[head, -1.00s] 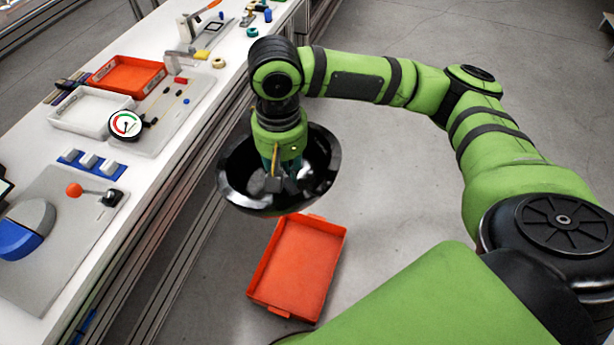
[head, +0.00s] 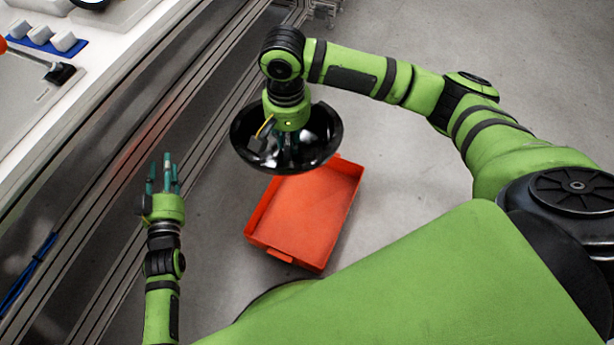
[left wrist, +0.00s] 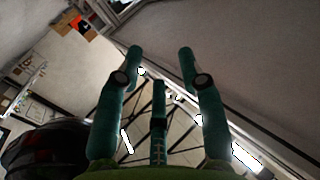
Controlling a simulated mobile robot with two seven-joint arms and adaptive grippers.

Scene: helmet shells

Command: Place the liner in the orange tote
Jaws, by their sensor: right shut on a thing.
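The liner is a glossy black bowl-like shell (head: 322,118), held open side up. My right gripper (head: 284,148) reaches down into it and is shut on it; the exact grip is partly hidden. The orange tote (head: 312,215) lies below and looks empty. The liner overlaps the tote's far left edge in the head view and appears to hang above it. My left gripper (head: 164,172) is open and empty, left of the tote, with its fingers pointing up in the picture. Its spread fingers also show in the left wrist view (left wrist: 160,72).
The white workbench (head: 125,62) with its metal frame runs along the left, holding a blue block strip (head: 42,38) and a red-knobbed lever (head: 58,72). Grey floor (head: 440,190) is clear right of the tote. A dark rounded shape (left wrist: 42,152) fills the left wrist view's lower left corner.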

